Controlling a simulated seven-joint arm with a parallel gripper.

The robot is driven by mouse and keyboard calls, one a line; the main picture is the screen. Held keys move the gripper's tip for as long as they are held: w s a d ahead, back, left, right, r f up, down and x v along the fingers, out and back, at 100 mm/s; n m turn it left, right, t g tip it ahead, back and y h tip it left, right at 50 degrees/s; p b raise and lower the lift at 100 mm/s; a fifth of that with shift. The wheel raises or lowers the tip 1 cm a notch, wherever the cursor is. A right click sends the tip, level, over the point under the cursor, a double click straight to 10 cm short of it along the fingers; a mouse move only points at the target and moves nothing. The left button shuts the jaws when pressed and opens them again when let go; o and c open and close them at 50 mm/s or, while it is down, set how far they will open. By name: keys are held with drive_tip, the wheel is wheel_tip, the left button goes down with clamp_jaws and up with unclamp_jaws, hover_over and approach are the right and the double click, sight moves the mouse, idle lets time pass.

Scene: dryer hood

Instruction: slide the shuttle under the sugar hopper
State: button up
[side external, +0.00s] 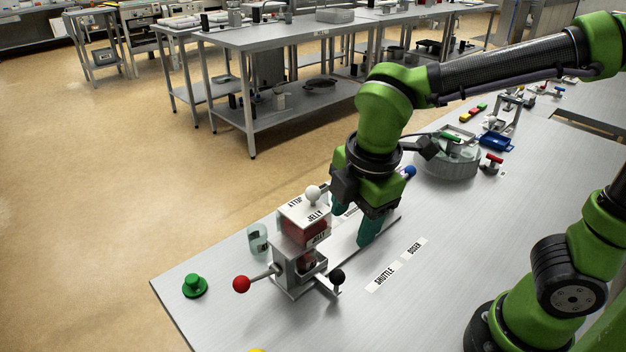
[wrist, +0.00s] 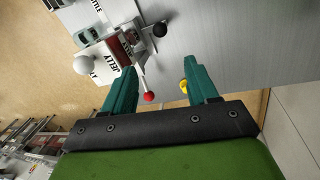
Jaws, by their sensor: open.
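My gripper (side external: 354,228) is open, its two teal fingers pointing down just right of the dosing station, with nothing seen held between them. A hopper marked JELLY (side external: 303,222), with dark red contents and a white ball knob (side external: 313,193), stands over a grey metal body (side external: 292,272). A black ball knob (side external: 337,276) and a red ball knob (side external: 241,284) stick out of that body. The wrist view shows the open fingers (wrist: 163,88) and the red knob (wrist: 148,97). I cannot clearly make out the shuttle. No sugar label is readable; my gripper hides part of the station.
SHUTTLE (side external: 384,276) and DOSER (side external: 414,248) labels lie on the table. A clear glass (side external: 258,239) and a green button (side external: 194,286) stand left. A round grey device (side external: 448,163) and a blue tray (side external: 495,142) are farther back.

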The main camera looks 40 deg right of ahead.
sight(337, 274)
drive_tip(key=w+f, duration=0.1)
drive_tip(key=f, duration=0.4)
drive_tip(key=w+f, duration=0.1)
drive_tip(key=f, duration=0.4)
drive_tip(key=w+f, duration=0.1)
drive_tip(key=f, duration=0.5)
drive_tip(key=shift+d+f, duration=0.1)
drive_tip(key=shift+d, duration=0.2)
clamp_jaws()
